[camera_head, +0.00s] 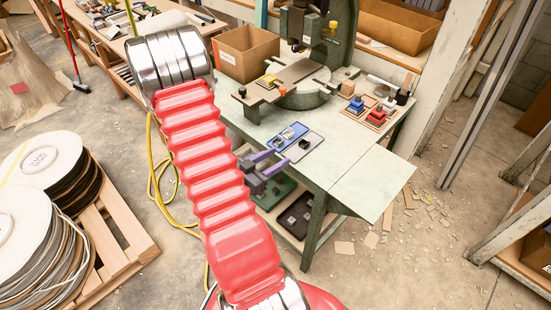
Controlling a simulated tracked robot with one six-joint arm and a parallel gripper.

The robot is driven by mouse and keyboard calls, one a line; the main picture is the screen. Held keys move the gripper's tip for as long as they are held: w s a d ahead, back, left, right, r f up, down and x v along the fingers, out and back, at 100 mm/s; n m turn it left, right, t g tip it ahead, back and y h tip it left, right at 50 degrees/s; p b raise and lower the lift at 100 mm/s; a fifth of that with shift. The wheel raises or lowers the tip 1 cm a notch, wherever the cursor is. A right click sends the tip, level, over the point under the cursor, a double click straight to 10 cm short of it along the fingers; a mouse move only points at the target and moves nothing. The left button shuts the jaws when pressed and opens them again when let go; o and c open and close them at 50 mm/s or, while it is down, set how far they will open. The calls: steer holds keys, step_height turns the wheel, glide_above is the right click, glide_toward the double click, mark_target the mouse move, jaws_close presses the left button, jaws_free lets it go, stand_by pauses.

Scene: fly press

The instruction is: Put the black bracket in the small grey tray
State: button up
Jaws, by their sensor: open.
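The small grey tray (313,144) lies on the bench top, against the right side of a blue tray (292,126). A small dark piece, which looks like the black bracket (304,144), shows within the grey tray's outline. Whether it rests on the tray floor is too small to tell. My gripper (281,158), with purple fingers, is at the bench's front edge, just in front of and left of the grey tray. Its fingers are apart, with nothing seen between them.
A pale metallic part sits on the blue tray. The green fly press (330,50) stands behind, with a cardboard box (247,52) to its left and red and blue blocks (356,105) to its right. The bench top right of the grey tray is clear.

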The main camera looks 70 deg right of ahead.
stand_by(0.5)
steer(key=w+a+r+n+t+y, duration=0.1)
steer(key=w+a+r+n+t, duration=0.2)
steer(key=w, duration=0.5)
steer(key=w+a+r+n+t+y, duration=0.15)
steer(key=w+a+t, duration=0.3)
steer(key=w, duration=0.45)
steer(key=w+a+r+n+t+y, duration=0.25)
steer(key=w+t, duration=0.25)
steer(key=w, duration=0.3)
steer(key=w+a+r+n+t+y, duration=0.2)
steer(key=w+a+r, duration=0.35)
steer(key=a, duration=0.35)
steer(key=s+a+r+n+t+y, duration=0.1)
steer(key=a+r+n+y, duration=0.25)
steer(key=a, duration=0.55)
steer(key=s+a+r+n+y, duration=0.1)
steer(key=a+r+n+y, duration=0.25)
steer(key=a, duration=0.55)
steer(key=s+a+r+n+g, duration=0.1)
steer(key=s+a+n, duration=0.2)
steer(key=s, duration=0.5)
steer(key=s+a+r+n+g, duration=0.2)
steer(key=s+a+n, duration=0.1)
steer(key=s, duration=0.5)
steer(key=shift+a+r+n, duration=0.2)
steer(key=shift+a+n, duration=0.2)
steer(key=shift+a, duration=0.35)
